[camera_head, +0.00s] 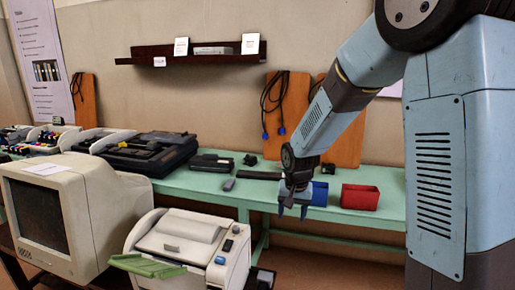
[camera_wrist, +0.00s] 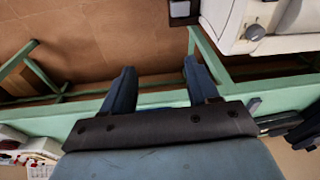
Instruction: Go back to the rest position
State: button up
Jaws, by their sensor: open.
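My gripper (camera_head: 293,208) hangs from my blue-grey arm near the front edge of the green table (camera_head: 205,188), pointing down. In the wrist view my gripper (camera_wrist: 158,82) shows two dark blue fingers spread apart with nothing between them. Below and past the fingers lie the green table edge (camera_wrist: 85,108) and brown tiled floor. A blue bin (camera_head: 319,194) stands just behind and right of my gripper in the head view, partly hidden by it.
A red bin (camera_head: 360,197) stands right of the blue one. A white printer (camera_head: 185,248) and an old monitor (camera_head: 75,210) fill the front left. An open black case (camera_head: 148,153) lies on the table. A dark shelf (camera_head: 192,55) hangs on the wall.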

jog(key=s+d+r+t, duration=0.1)
jog(key=s+d+r, duration=0.35)
jog(key=r, duration=0.25)
jog(key=s+d+r+t, duration=0.1)
jog(key=s+d+r, duration=0.3)
jog(key=s+r, duration=0.3)
jog(key=s+d+r+n, duration=0.1)
jog(key=s+d+r, duration=0.1)
jog(key=s, duration=0.4)
jog(key=s+d+r+n+t, duration=0.1)
jog(key=s+d+r, duration=0.1)
jog(key=s+r, duration=0.2)
jog(key=s, duration=0.3)
jog(key=shift+s+d+r+t, duration=0.15)
jog(key=shift+r+t, duration=0.05)
jog(key=shift+t, duration=0.1)
